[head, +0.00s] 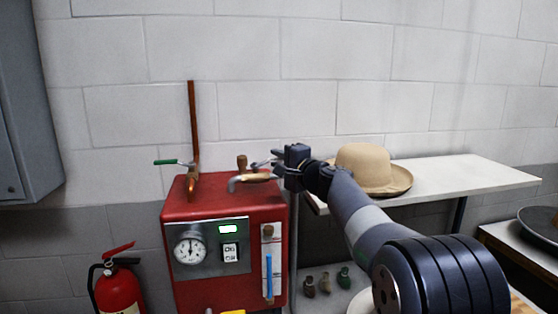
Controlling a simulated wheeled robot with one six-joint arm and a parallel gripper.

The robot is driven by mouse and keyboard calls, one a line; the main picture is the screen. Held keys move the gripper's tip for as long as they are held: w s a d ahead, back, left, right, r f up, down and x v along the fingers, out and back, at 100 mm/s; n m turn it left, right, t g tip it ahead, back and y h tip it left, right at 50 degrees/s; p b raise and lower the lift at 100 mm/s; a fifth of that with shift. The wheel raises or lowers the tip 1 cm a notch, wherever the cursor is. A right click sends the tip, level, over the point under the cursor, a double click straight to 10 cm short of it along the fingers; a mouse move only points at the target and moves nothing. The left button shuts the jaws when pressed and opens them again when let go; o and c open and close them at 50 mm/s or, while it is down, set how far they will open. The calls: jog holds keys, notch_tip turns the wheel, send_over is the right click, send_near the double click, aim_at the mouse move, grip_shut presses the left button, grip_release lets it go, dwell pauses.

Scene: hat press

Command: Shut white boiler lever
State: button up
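The red boiler (225,205) stands left of centre, with a pressure gauge, a small lit display and switches on its front. On its top are a copper pipe with a green lever (166,162) and a brass valve fitting (247,177) with a grey spout end. My gripper (268,168) reaches in from the right, just above the boiler's top right edge beside the brass fitting. A thin pale piece shows at the fingertips. I cannot tell whether it is the white lever or part of a finger, nor whether the fingers touch the fitting.
A tan hat (366,166) sits on a white shelf (470,178) behind my arm. A fire extinguisher (118,290) stands left of the boiler. A grey cabinet (25,110) hangs at the far left. A dark round pan (540,222) lies at the right edge.

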grip_shut()
